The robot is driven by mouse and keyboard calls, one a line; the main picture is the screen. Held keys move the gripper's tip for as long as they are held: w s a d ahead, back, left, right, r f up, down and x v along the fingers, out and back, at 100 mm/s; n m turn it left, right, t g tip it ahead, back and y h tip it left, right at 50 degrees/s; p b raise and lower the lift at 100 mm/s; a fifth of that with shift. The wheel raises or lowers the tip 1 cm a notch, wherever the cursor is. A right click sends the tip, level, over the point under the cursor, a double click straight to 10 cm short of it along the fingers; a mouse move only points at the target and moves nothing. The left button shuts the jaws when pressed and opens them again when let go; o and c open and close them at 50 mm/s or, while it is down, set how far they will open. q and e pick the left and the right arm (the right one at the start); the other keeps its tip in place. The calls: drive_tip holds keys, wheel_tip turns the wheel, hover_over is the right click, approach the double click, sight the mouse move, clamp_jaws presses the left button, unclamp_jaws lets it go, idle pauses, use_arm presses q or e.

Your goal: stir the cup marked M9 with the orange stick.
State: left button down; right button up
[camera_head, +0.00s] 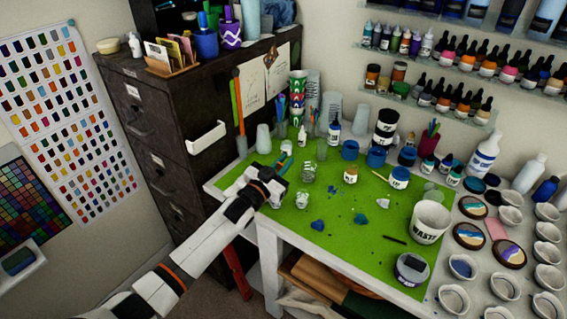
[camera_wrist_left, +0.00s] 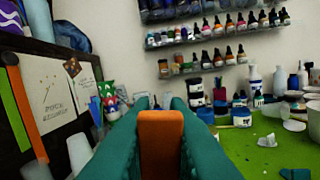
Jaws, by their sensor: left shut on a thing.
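My left gripper (camera_head: 281,172) is over the left part of the green mat, near some small clear cups. In the left wrist view its two teal fingers (camera_wrist_left: 160,104) are closed on an orange piece, which looks like the orange stick (camera_wrist_left: 160,142) seen nearly end-on. The stick's far end is hidden. A clear cup (camera_head: 308,173) stands just right of the gripper, and another clear cup (camera_head: 302,200) is below it. I cannot read M9 on any cup. My right gripper is not in view.
The green mat (camera_head: 335,228) has blue scraps and a white waste cup (camera_head: 429,222). A dark cabinet (camera_head: 165,125) stands left, with a white handle-like bar (camera_head: 206,136) and hanging orange and green strips. Blue-lidded jars (camera_head: 376,157) line the back. Several small cups crowd the right.

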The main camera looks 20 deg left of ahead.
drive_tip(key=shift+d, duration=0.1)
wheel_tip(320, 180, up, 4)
drive_tip(key=p, duration=0.4)
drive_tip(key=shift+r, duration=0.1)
